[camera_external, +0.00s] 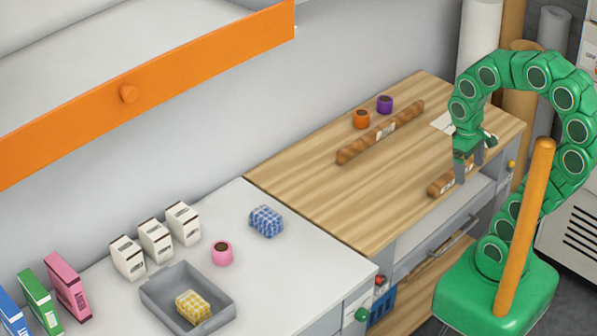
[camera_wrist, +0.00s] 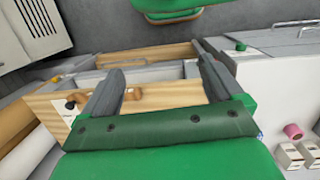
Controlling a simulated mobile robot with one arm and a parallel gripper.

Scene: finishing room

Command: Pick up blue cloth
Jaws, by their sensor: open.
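The blue cloth (camera_external: 267,221) is a folded blue-and-white checked bundle lying on the white counter, close to the wooden top. In the wrist view only a small blue patch, probably the cloth (camera_wrist: 260,135), shows beside the right edge of my gripper. My gripper (camera_external: 467,168) points down above the front right part of the wooden worktop, well to the right of the cloth. The gripper also shows in the wrist view (camera_wrist: 160,68); its fingers are apart and nothing is held between them.
A short brown roll (camera_external: 441,186) lies near my gripper; a longer roll (camera_external: 380,133) lies farther back. A pink spool (camera_external: 222,253), white boxes (camera_external: 155,241) and a grey tray (camera_external: 160,304) with a yellow checked cloth (camera_external: 193,306) stand left of the blue cloth. An orange-edged shelf (camera_external: 180,80) hangs above.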

